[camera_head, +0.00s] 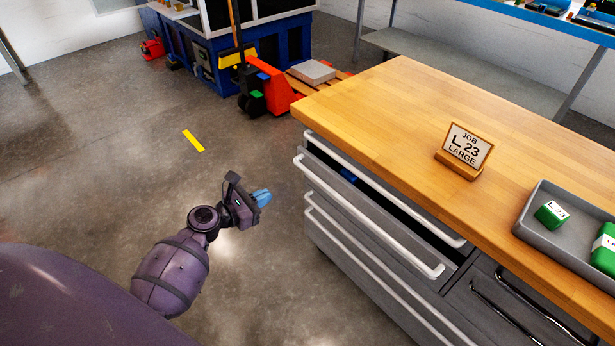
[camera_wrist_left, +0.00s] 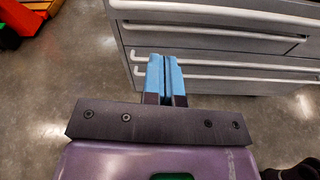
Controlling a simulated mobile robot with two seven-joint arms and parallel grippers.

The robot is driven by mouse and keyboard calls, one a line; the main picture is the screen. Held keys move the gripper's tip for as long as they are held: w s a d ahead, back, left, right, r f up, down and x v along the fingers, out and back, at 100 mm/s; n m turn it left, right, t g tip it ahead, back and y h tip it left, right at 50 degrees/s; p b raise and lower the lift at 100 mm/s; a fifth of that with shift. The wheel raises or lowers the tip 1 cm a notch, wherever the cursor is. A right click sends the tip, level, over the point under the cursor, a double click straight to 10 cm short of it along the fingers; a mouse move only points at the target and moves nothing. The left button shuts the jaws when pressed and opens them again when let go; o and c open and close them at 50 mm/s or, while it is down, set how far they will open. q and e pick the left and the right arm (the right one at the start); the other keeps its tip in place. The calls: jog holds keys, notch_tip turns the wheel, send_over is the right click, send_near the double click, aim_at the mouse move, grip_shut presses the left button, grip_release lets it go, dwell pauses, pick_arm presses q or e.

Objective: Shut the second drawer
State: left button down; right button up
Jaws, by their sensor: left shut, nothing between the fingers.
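The second drawer (camera_head: 368,219) of the grey cabinet is pulled partway out in the head view, its white handle standing out beyond the drawers above and below. A blue item (camera_head: 348,177) shows inside it, partly hidden. The top drawer (camera_head: 385,186) looks shut under the worktop. My left gripper (camera_head: 263,198) is shut and empty, with its blue fingertips to the left of the drawer front and apart from it. In the left wrist view the shut fingers (camera_wrist_left: 165,76) point toward the drawer fronts and handles. My right gripper is not in view.
The wooden worktop (camera_head: 405,100) carries a job sign (camera_head: 466,148) and a grey tray (camera_head: 530,228) with green boxes. Dark-handled fronts (camera_head: 505,305) are at the lower right. A red pallet truck (camera_head: 275,95) stands behind. The floor left of the cabinet is clear.

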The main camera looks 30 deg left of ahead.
pick_arm(q)
jog(key=n, duration=0.1)
jog(key=b, duration=0.3)
send_near(311, 177)
jog(key=shift+n, duration=0.3)
jog(key=x, duration=0.7)
jog(key=shift+w+f, duration=0.15)
jog(key=shift+w, duration=0.15)
